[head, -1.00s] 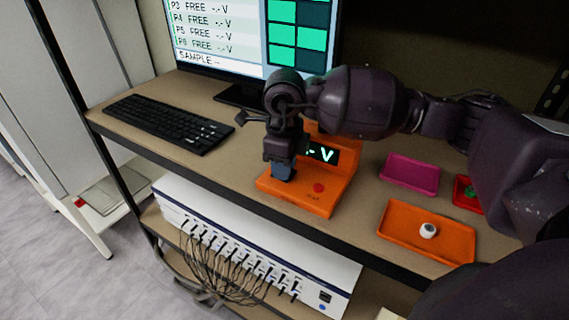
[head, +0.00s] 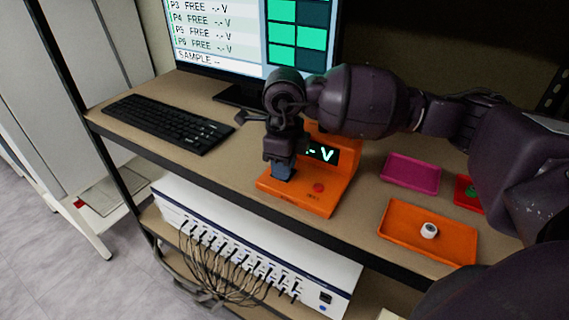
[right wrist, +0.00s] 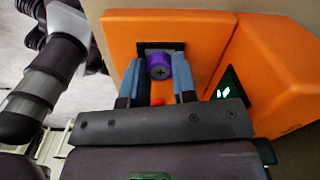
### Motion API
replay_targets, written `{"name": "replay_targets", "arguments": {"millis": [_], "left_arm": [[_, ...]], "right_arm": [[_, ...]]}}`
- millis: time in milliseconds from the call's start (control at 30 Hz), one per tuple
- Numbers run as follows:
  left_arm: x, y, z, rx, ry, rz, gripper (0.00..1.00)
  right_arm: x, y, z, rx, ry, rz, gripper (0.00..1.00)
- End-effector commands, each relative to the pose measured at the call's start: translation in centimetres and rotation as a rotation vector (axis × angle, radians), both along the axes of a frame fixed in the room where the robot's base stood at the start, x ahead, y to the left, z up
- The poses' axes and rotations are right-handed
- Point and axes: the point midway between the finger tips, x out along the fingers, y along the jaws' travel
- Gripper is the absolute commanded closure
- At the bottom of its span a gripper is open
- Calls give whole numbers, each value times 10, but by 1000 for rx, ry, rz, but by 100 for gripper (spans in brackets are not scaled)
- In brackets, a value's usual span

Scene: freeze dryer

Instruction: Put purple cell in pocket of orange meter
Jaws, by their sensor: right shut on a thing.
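The gripper is shut on the cell. The cell is over the dark square pocket (right wrist: 160,47) of the meter; its lower end is hidden, so I cannot tell how deep it is. My left gripper is not in view.
An orange tray (head: 400,238) with a white cell (head: 429,230) lies right of the meter. A magenta tray (head: 411,173) and a red tray (head: 463,190) with a green item lie behind it. A keyboard (head: 168,123) and monitor are at the back left.

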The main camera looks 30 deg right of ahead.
Motion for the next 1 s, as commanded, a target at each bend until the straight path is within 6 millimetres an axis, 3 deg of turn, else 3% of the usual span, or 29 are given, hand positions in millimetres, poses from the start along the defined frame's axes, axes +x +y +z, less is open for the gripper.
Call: {"name": "replay_targets", "arguments": {"millis": [33, 767, 800, 1000], "left_arm": [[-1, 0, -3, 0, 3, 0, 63], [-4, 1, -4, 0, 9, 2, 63], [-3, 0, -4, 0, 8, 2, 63], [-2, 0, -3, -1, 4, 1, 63]], "right_arm": [[-5, 2, -12, 2, 23, 4, 96], [-5, 2, -9, 2, 23, 4, 96], [-5, 2, -9, 2, 23, 4, 71], [-5, 2, -9, 3, 24, 5, 44]]}}
